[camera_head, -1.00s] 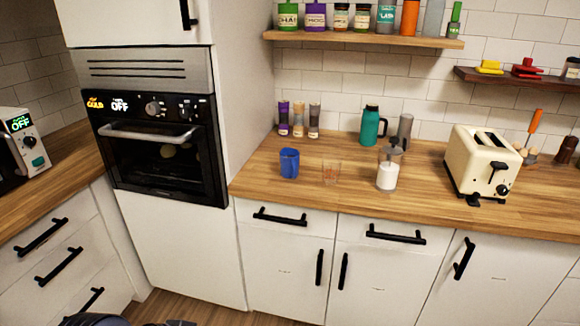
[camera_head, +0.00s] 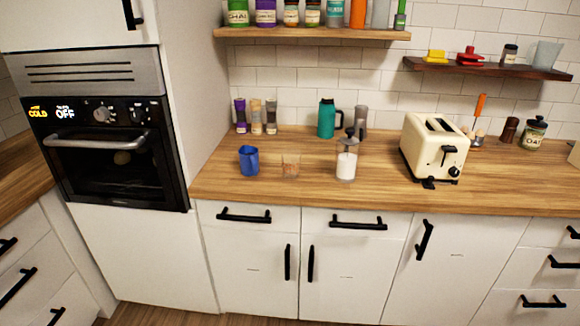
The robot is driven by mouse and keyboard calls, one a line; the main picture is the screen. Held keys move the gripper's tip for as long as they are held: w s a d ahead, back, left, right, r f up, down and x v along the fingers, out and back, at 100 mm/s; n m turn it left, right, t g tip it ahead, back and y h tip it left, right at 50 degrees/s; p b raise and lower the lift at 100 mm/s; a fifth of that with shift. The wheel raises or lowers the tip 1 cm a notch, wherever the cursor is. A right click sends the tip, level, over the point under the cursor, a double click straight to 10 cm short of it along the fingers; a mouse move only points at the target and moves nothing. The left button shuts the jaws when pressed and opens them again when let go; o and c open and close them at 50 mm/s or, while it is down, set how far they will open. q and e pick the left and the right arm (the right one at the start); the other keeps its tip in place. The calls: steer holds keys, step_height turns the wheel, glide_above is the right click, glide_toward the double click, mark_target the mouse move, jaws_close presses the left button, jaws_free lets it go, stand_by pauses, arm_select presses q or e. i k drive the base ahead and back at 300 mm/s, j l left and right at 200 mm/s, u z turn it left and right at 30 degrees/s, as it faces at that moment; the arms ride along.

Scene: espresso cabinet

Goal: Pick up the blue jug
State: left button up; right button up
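The blue jug (camera_head: 249,161) stands upright on the wooden counter (camera_head: 320,196), near its left end and close to the tall oven cabinet. Nothing covers it. A clear glass (camera_head: 291,166) with something brownish low in it stands just right of the jug, with a small gap between them. Neither of my grippers shows in the head view.
Right of the glass stand a lidded jar with white contents (camera_head: 347,163) and a cream toaster (camera_head: 433,147). Behind are a teal flask (camera_head: 327,118) and small shakers (camera_head: 256,117). The oven (camera_head: 105,150) is at left. The counter before the jug is clear.

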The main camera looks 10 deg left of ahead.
mark_target(251, 164)
steer(key=i+j+z, duration=0.4)
steer(key=i+j, duration=0.15)
steer(key=i+j+z, duration=0.2)
steer(key=j, duration=0.15)
steer(key=i+j+z, duration=0.2)
steer(key=j, duration=0.2)
steer(key=i+j+z, duration=0.2)
steer(key=j, duration=0.2)
